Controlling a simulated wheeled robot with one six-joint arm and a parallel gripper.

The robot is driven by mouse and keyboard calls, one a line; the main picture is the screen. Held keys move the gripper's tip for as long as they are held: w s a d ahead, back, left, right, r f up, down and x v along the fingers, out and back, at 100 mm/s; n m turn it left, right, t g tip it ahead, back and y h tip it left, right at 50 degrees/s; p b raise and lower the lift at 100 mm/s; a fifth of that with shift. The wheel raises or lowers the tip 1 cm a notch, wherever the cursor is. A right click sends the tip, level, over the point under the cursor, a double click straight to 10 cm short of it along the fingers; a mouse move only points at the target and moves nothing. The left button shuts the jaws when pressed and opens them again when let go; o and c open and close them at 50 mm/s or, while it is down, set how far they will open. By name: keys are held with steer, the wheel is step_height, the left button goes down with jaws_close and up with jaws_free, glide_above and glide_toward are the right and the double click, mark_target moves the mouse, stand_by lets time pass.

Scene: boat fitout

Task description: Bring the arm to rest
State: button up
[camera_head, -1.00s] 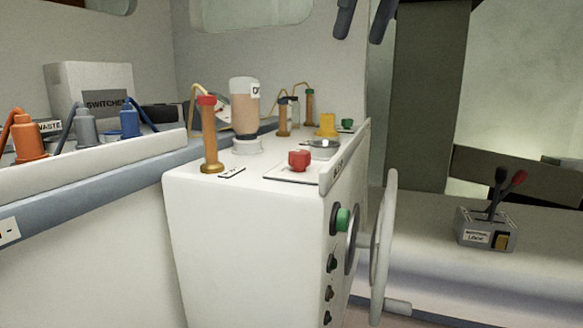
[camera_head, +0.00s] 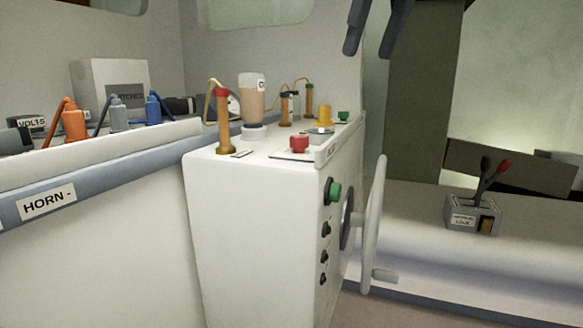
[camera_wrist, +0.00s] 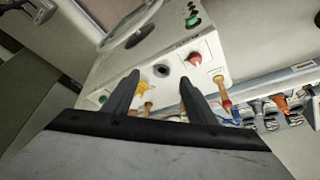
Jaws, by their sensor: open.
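My gripper (camera_head: 378,30) shows at the top of the head view, its two dark fingers apart with nothing between them. It hangs in the air above and behind the right side of the white console (camera_head: 250,215). In the wrist view my gripper (camera_wrist: 157,92) is open and empty, with its fingers pointing toward the console top. Neither finger visibly touches anything. The rest of my arm is outside the head view.
The console carries a red knob (camera_head: 299,143), a yellow knob (camera_head: 323,115), orange-brown posts (camera_head: 223,125) and a side wheel (camera_head: 372,225). A shelf with orange (camera_head: 74,124) and blue (camera_head: 153,107) connectors stands left. A lever box (camera_head: 474,213) sits on the right bench.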

steer(key=s+d+f+m, duration=0.2)
steer(key=s+d+f, duration=0.2)
steer(key=f, duration=1.3)
steer(key=s+d+f+m+h, duration=0.1)
steer(key=s+d+f, duration=0.3)
steer(key=f, duration=1.4)
steer(key=s+d+f+m+h, duration=0.1)
steer(key=s+d+f, duration=0.4)
steer(key=f, duration=1.3)
steer(key=d+m, duration=0.1)
steer(key=d, duration=0.2)
steer(key=shift+f+m+t, duration=0.15)
steer(key=shift+m+t, duration=0.15)
steer(key=shift+t, duration=0.1)
steer(key=shift+s, duration=0.1)
